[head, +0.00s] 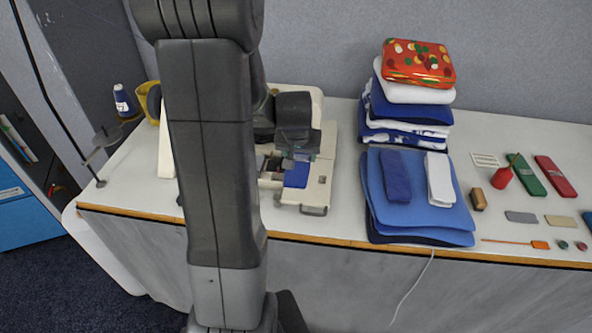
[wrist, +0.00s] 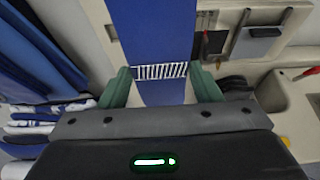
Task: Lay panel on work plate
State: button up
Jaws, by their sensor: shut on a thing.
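A blue panel (wrist: 153,35) with a white striped band runs between my gripper's green fingertips (wrist: 165,82) in the wrist view. My gripper is shut on it. The panel stretches away over the cream bed of the sewing machine. In the head view, my gripper (head: 298,142) is just above the machine's work plate (head: 316,187), and a small part of the blue panel (head: 297,175) shows below it. I cannot tell whether the panel touches the plate. My arm hides much of the machine.
Blue folded cloths (head: 420,218) lie right of the machine, bearing a dark blue strip (head: 395,175) and a white strip (head: 440,178). Behind them a cloth stack (head: 410,112) carries a red tin (head: 418,65). Small tools lie further right.

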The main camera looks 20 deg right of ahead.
jog(key=shift+f, duration=3.6)
jog(key=shift+f, duration=0.2)
jog(key=o, duration=1)
jog(key=shift+r, duration=0.1)
jog(key=shift+s+r, duration=0.1)
jog(key=shift+r, duration=0.25)
jog(key=v, duration=1.1)
jog(key=shift+s+a+r, duration=0.1)
jog(key=shift+r, duration=0.15)
